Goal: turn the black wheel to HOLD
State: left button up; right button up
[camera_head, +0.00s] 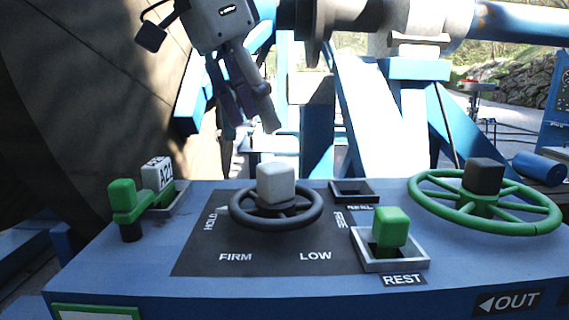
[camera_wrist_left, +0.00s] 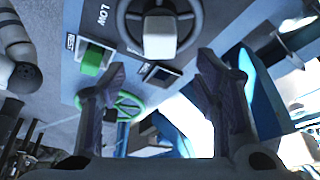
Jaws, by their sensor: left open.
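The black wheel (camera_head: 277,210) lies on a dark plate in the middle of the blue panel, with a white block (camera_head: 276,183) on its hub. Labels around it read HOLD at left, FIRM and LOW in front, and a partly hidden one at right. I cannot tell which label the wheel is set to. My left gripper (camera_head: 249,127) is open and empty, above and behind the wheel, pointing down. In the left wrist view the wheel (camera_wrist_left: 190,42) shows at the top, beyond and between the open fingers (camera_wrist_left: 165,85). My right gripper is not in view.
A green wheel (camera_head: 440,205) with a dark block stands at the right. A green block (camera_head: 390,227) sits in a square frame by REST. A green lever (camera_head: 123,203) and a white labelled block (camera_head: 157,174) stand at the left. A large reel (camera_head: 80,100) rises behind, left.

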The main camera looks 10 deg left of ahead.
aim_at(275, 165)
pick_arm(q)
jog(key=x, duration=1)
jog(key=shift+f, duration=0.15)
grip_shut()
